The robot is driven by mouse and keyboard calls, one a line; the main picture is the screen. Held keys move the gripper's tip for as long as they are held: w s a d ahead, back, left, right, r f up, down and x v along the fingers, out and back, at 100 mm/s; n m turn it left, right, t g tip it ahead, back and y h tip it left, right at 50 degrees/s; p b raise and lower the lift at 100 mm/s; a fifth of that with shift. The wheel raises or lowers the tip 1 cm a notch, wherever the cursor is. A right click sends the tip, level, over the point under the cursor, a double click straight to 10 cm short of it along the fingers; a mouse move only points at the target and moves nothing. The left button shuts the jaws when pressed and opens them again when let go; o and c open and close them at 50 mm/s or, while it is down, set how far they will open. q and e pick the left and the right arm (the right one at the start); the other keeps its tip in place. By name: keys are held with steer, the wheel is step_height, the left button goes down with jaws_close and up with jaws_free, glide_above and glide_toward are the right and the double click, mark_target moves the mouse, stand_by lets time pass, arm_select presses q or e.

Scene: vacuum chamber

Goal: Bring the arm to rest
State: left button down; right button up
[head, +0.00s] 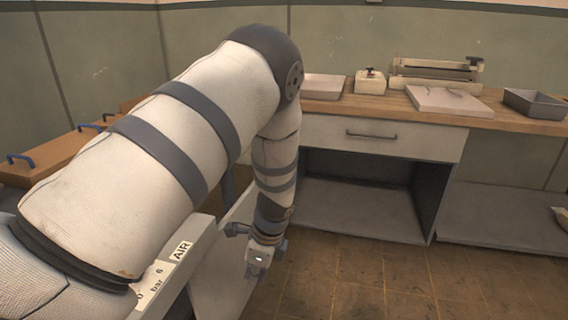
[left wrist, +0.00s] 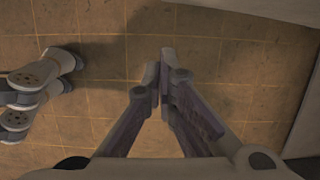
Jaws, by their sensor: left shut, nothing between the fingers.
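My left arm comes in from the left in the head view and bends down at the elbow. My left gripper (head: 256,274) hangs low, pointing at the floor beside the open cabinet under the bench. In the left wrist view the left gripper (left wrist: 160,72) is shut, its fingertips together with nothing between them, over the tiled floor. My right gripper does not show in either view.
A wooden bench (head: 375,110) with a drawer (head: 372,137) and an open shelf (head: 355,208) stands at the back right. Trays and a small box (head: 370,82) sit on it. A white panel marked AIR (head: 172,268) stands close to my arm. Tiled floor (head: 365,290) is clear at lower right.

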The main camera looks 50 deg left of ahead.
arm_select(q)
steer(key=s+d+f+n+h+p, duration=0.1)
steer(key=s+d+f+n, duration=0.2)
steer(key=s+d, duration=0.3)
steer(key=s+d+f+n+h+p, duration=0.1)
steer(key=s+d+f+n+p, duration=0.15)
steer(key=s+d, duration=0.4)
steer(key=s+d+n, duration=0.3)
steer(key=s, duration=0.5)
steer(key=s+d+r+n+p, duration=0.1)
steer(key=s+d+n, duration=0.1)
steer(key=s, duration=0.7)
steer(key=shift+d+r+n+g, duration=0.2)
steer(key=shift+d+n+g, duration=0.2)
steer(key=shift+n, duration=0.15)
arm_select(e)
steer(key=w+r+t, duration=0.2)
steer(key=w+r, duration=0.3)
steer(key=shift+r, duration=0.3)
